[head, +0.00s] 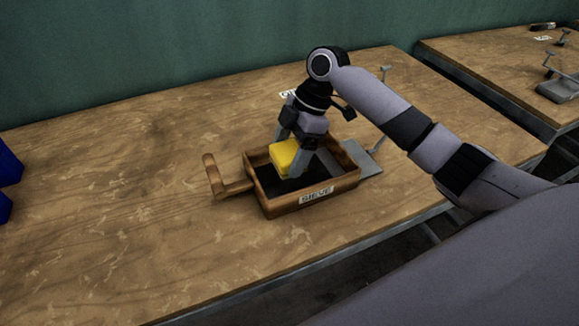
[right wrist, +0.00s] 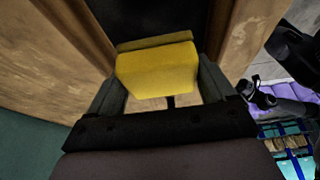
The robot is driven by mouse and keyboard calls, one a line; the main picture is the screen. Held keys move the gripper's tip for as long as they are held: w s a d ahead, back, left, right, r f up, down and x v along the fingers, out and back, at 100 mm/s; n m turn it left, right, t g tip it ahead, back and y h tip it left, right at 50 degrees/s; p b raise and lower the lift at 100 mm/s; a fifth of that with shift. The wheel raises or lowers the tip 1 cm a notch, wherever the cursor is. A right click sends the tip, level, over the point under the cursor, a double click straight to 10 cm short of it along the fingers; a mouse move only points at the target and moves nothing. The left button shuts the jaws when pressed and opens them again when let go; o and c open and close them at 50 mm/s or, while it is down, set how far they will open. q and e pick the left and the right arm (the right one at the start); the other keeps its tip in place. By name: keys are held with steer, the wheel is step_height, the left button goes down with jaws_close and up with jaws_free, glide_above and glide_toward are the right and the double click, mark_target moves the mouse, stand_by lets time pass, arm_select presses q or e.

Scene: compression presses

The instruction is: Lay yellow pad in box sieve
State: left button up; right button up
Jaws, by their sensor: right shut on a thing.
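The yellow pad (head: 286,158) is held between the fingers of my right gripper (head: 294,166), which is shut on it. The pad is over the dark inside of the box sieve (head: 315,197), a wooden frame with a handle at its left and a "SIEVE" label on its front. In the right wrist view the pad (right wrist: 157,72) sits between the two fingers, with the sieve's wooden walls (right wrist: 232,35) on both sides. I cannot tell if the pad touches the sieve's bottom. My left gripper is not in view.
A grey metal press (head: 368,160) stands just right of the sieve on the wooden table (head: 120,220). A second table with another metal press (head: 558,88) is at the far right. Blue objects (head: 6,180) are at the left edge. The table's left part is clear.

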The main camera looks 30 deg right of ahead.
mark_target(289, 181)
steer(key=shift+f, duration=2.6)
steer(key=shift+f, duration=0.15)
steer(key=o, duration=0.8)
steer(key=v, duration=1.2)
steer(key=shift+r, duration=0.25)
